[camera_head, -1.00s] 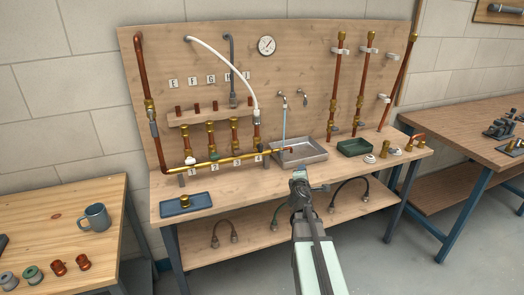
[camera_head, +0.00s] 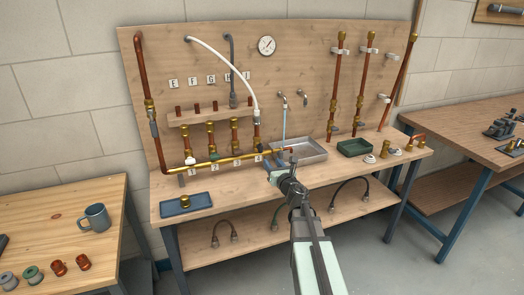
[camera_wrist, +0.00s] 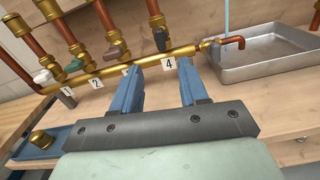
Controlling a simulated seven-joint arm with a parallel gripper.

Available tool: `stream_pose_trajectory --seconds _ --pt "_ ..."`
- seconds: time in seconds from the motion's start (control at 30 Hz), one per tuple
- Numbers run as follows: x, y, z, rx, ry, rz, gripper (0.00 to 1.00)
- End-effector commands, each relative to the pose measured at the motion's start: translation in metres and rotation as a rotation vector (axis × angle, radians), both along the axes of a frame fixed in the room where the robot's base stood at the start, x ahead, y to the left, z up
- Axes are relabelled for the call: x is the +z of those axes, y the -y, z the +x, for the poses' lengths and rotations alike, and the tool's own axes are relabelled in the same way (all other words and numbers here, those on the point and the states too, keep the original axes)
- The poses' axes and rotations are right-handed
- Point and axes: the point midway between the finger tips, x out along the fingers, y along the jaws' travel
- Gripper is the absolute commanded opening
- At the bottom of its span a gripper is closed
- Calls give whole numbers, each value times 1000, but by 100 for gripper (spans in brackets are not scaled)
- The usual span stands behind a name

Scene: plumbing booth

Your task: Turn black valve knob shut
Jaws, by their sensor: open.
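The black valve knob (camera_wrist: 160,40) sits on the rightmost branch of the brass manifold pipe (camera_wrist: 110,70), above the label 4 (camera_wrist: 169,64). In the head view the knob is small and dark (camera_head: 259,147), just left of the water stream. My gripper (camera_wrist: 160,68) is open and empty, with its blue fingers apart. In the wrist view the knob appears beyond the fingertips, roughly in line with the gap. My gripper also shows in the head view (camera_head: 274,163), at the bench's front side, close to the right end of the manifold. I cannot tell any contact.
White (camera_wrist: 42,76), green (camera_wrist: 73,66) and grey-brown (camera_wrist: 115,52) knobs sit on the other branches. A metal tray (camera_head: 314,151) with water running toward it stands right. A blue tray (camera_head: 171,207) holding a brass fitting lies front left. A green tray (camera_head: 354,147) stands farther right.

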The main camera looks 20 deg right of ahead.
Motion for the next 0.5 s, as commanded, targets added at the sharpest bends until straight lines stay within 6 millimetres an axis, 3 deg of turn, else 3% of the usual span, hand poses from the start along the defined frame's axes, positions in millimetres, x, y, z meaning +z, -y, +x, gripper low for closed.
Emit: stream_pose_trajectory --seconds 0.5 --pt "-1 1 88 -1 -1 3 44"
